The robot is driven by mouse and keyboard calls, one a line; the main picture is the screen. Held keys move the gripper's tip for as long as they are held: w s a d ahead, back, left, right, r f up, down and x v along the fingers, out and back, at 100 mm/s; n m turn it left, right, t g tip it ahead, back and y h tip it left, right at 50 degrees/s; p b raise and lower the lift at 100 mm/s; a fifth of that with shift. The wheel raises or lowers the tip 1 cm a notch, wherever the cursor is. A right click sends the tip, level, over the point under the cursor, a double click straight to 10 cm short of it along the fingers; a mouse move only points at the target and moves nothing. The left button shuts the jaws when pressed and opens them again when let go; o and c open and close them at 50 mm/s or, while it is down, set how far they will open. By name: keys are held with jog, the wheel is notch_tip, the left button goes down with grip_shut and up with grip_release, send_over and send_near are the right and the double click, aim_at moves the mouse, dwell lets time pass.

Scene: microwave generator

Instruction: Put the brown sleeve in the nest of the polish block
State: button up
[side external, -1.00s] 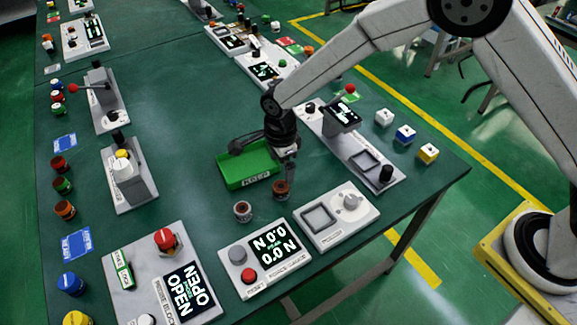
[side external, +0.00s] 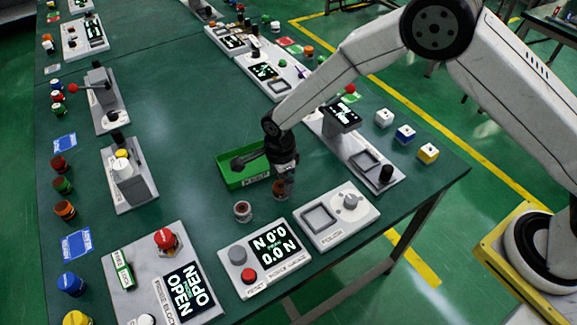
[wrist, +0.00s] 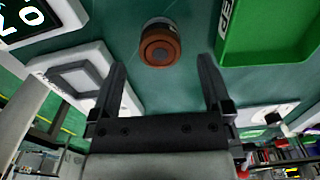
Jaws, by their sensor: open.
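My gripper (wrist: 164,66) is open and empty. The polish block (side external: 352,222) is a white block with a grey knob and a square nest (side external: 318,216), which looks empty. It also shows at the left of the wrist view (wrist: 98,52).
A green tray (side external: 228,181) stands just behind the sleeve. The magnet panel (side external: 262,257) lies in front, and a grey station (side external: 385,187) to the right. Bare table lies between the sleeve and the polish block.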

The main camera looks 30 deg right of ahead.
jog(key=shift+f, duration=1.35)
grip_shut()
jog(key=shift+r, duration=0.15)
jog(key=shift+w+r, duration=0.1)
jog(key=shift+r, duration=0.6)
jog(key=s+d+r, duration=0.5)
jog(key=s+r, duration=0.6)
jog(key=s, duration=0.2)
jog(key=shift+r, duration=0.2)
jog(key=shift+s, duration=0.1)
